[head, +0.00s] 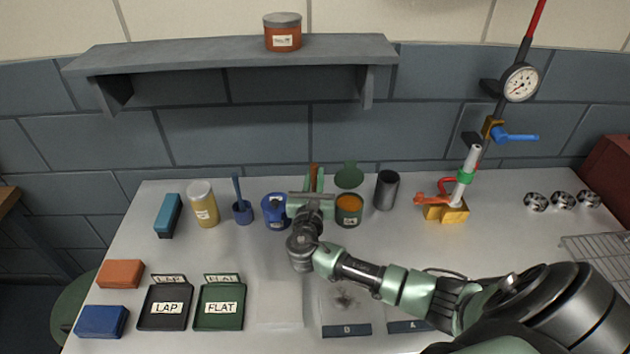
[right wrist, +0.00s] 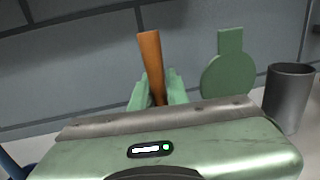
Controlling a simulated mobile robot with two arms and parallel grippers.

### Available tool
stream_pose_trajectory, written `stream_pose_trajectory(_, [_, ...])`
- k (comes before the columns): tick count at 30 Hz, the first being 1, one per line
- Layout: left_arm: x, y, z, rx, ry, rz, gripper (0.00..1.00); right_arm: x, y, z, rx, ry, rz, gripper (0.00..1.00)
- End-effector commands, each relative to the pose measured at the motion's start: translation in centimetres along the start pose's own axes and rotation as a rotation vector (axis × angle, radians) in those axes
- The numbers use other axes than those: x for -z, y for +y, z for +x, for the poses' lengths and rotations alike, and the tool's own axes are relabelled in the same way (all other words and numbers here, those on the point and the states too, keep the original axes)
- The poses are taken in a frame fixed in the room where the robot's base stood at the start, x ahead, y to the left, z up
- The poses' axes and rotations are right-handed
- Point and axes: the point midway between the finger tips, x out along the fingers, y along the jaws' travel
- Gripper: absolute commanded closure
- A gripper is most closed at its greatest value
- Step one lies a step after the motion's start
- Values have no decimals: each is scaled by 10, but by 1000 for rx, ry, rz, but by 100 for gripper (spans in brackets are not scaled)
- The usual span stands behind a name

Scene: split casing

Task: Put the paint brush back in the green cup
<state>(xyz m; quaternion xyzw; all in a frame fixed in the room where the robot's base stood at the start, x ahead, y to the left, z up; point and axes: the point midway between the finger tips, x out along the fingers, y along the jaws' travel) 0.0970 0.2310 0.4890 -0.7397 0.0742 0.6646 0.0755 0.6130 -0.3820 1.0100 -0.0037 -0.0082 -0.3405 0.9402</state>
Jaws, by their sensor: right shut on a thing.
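My right gripper (head: 314,180) is at the back of the bench, shut on the paint brush (head: 314,168). In the right wrist view the brush's orange-brown handle (right wrist: 151,62) stands nearly upright between the green fingers (right wrist: 157,92). Its lower end is hidden by the gripper body. I cannot make out a separate green cup; the area behind and below my right gripper is hidden. Just right of the gripper stands an open green tin (head: 348,212) with orange contents. Its round green lid (head: 349,174) also shows in the right wrist view (right wrist: 228,72). My left gripper is out of view.
A blue tin (head: 276,212) and a blue cup (head: 242,215) with a blue-handled tool stand left of the gripper. A dark grey cup (head: 387,191) stands to the right. Farther right is a dial gauge stand (head: 521,83). Trays, including LAP (head: 166,322), lie in front.

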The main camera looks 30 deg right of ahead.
Motion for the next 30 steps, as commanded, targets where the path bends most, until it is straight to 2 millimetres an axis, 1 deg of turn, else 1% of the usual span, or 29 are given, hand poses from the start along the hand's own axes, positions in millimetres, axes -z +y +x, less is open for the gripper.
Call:
stream_pose_trajectory(1, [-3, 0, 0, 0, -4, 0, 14, 7, 0, 0, 0, 1, -1, 100])
stream_pose_trajectory(3, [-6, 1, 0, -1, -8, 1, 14, 14, 1, 0, -1, 0, -1, 100])
stream_pose_trajectory(10, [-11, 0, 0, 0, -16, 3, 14, 17, 0, 0, -1, 0, 0, 100])
stream_pose_trajectory(11, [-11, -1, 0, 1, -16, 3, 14, 17, 0, -1, -1, 0, 0, 82])
stream_pose_trajectory(12, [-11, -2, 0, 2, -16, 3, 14, 17, 0, -1, -1, 0, 0, 71])
stream_pose_trajectory(13, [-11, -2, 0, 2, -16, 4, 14, 17, 0, -1, -1, 0, 0, 63])
stream_pose_trajectory(23, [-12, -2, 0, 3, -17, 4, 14, 17, 0, -2, -1, 0, 0, 63])
stream_pose_trajectory(26, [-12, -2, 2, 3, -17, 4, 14, 18, 1, -9, -2, 0, 2, 63])
stream_pose_trajectory(29, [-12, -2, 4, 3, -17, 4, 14, 19, 1, -24, -3, 2, 1, 63])
stream_pose_trajectory(30, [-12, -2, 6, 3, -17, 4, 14, 19, 0, -32, -2, 2, 3, 63])
